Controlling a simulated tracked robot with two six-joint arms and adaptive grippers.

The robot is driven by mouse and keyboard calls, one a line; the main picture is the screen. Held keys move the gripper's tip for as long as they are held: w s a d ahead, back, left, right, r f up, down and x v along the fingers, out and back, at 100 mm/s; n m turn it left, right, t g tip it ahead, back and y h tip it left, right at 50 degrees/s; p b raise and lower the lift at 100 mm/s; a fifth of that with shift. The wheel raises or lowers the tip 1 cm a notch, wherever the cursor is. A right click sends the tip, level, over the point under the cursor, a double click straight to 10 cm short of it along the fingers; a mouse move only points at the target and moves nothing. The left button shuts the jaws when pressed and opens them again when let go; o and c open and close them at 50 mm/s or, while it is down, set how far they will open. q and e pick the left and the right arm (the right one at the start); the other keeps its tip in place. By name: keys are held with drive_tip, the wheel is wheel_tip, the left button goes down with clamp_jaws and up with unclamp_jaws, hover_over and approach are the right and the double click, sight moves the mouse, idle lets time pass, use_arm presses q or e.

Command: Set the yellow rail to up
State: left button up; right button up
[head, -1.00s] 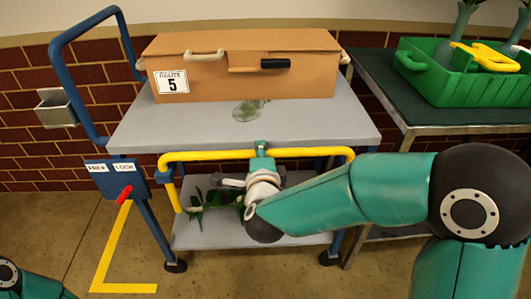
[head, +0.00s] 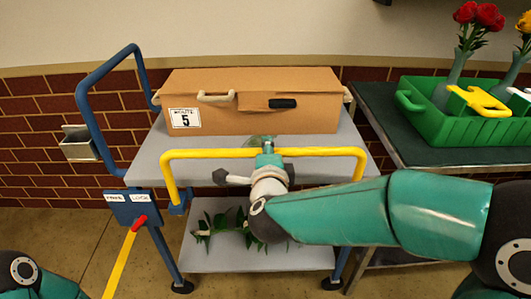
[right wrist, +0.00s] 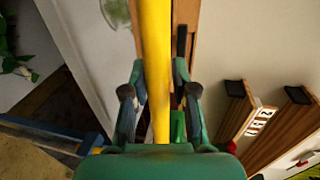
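The yellow rail (head: 210,153) is a bar with bent ends on the front of the cart. In the head view it stands above the front edge of the cart's grey top (head: 168,150). My right gripper (head: 267,148) is at the middle of the rail. In the right wrist view the rail (right wrist: 155,65) runs between the two fingers of the right gripper (right wrist: 158,75), which are closed in on it from both sides. My left gripper is out of view; only part of the left arm shows at lower left.
A brown box (head: 250,110) stands on the cart top. A red lever (head: 139,222) sits on a blue plate at left. Green stems (head: 225,228) lie on the lower shelf (head: 240,258). A green crate (head: 440,120) with flowers stands on the right table.

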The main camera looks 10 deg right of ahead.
drive_tip(key=o, duration=0.3)
drive_tip(key=shift+r, duration=0.25)
drive_tip(key=shift+o, duration=0.2)
drive_tip(key=shift+f, duration=0.15)
drive_tip(key=v, duration=1.2)
drive_tip(key=shift+w, duration=0.1)
